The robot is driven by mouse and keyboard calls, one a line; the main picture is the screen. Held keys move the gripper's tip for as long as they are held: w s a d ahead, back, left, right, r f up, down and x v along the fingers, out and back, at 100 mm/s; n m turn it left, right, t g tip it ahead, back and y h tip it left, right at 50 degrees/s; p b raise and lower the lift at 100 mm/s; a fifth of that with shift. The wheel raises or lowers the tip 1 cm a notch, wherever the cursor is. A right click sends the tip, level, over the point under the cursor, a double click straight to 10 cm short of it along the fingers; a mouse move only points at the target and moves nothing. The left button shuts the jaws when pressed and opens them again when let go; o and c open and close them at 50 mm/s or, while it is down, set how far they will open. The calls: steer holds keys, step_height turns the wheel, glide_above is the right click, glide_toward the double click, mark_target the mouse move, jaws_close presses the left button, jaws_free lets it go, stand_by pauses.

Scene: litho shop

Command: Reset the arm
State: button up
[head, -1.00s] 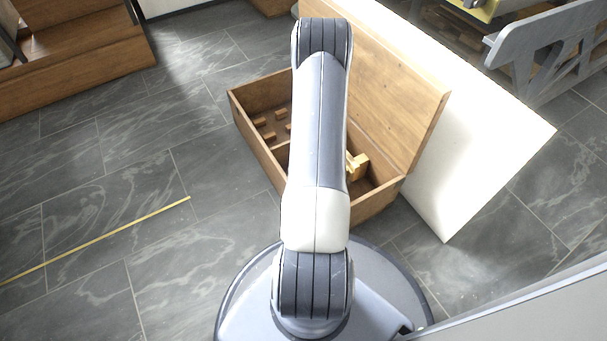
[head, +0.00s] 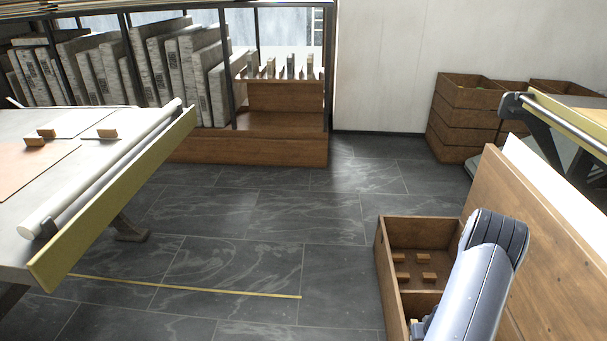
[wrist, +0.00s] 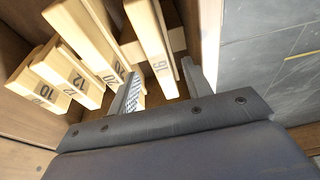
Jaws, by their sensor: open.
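My arm (head: 475,285) reaches down over the open wooden box (head: 384,262) at the lower right of the head view. The arm covers part of the box, and my gripper cannot be made out clearly there. In the wrist view my gripper (wrist: 160,88) is open, with its two fingers apart. Several pale wooden bars with printed numbers stand close by in the box. The bar marked 16 (wrist: 148,35) reaches down between the fingers; I cannot tell whether it touches either one. Bars marked 10 (wrist: 38,85) and 12 (wrist: 75,75) are to the left.
The box's raised lid (head: 535,235) stands to the right of my arm. A table (head: 15,245) with a roller (head: 110,165) is at the left. A rack of slabs (head: 180,70) and stacked crates (head: 470,105) stand at the back. The middle floor (head: 260,220) is clear.

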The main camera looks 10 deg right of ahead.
steer(key=x, duration=0.3)
steer(key=shift+f+b, duration=0.3)
steer(key=shift+f, duration=0.1)
steer(key=shift+r+p, duration=0.55)
steer(key=shift+p, duration=0.15)
steer(key=shift+r+p, duration=0.45)
steer(key=shift+p, duration=0.1)
